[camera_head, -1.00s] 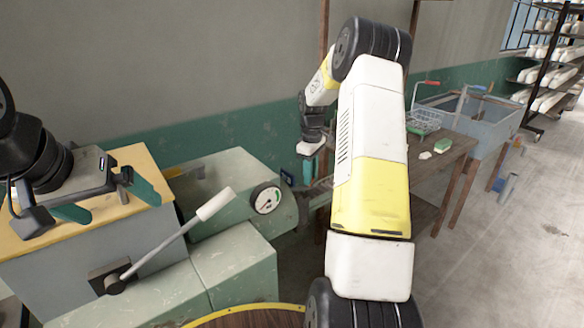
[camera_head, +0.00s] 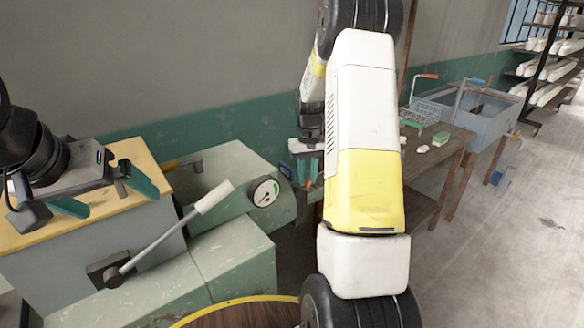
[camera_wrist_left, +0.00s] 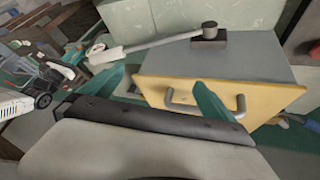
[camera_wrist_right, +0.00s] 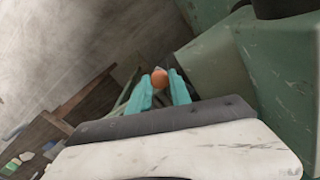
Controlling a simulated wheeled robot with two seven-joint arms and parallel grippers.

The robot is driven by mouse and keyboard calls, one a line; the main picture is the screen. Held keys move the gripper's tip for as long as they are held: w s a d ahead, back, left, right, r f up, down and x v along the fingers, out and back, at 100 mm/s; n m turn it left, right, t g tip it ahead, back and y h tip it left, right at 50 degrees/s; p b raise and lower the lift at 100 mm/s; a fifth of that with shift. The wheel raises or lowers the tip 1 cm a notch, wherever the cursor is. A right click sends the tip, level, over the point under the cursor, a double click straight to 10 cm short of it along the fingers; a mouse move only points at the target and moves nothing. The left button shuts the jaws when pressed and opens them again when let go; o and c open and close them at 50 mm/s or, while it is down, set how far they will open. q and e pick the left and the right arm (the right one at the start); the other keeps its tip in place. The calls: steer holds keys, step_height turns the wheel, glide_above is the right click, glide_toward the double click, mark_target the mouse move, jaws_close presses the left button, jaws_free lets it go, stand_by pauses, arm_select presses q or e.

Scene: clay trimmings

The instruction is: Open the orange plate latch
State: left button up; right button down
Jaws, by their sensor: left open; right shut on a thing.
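The orange plate latch shows as a small rounded orange end (camera_wrist_right: 159,77) in the right wrist view. A bit of its orange (camera_head: 314,169) also shows in the head view, beside the green machine. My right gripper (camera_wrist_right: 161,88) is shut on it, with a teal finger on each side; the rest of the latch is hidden. In the head view my right gripper (camera_head: 307,168) is partly covered by my own right arm. My left gripper (camera_head: 107,198) is open and empty above the box with the yellow wooden panel. Its spread teal fingers (camera_wrist_left: 163,90) also show in the left wrist view.
The yellow panel (camera_wrist_left: 160,92) has a grey handle (camera_wrist_left: 205,103). A wooden table (camera_head: 440,150) and a grey sink (camera_head: 490,120) stand to the right, with open floor beyond.

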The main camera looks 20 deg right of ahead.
steer(key=shift+s+a+m, duration=0.1)
steer(key=shift+a+m, duration=0.05)
steer(key=shift+m, duration=0.25)
steer(key=c, duration=1.2)
jaws_free()
steer(key=shift+o, duration=0.2)
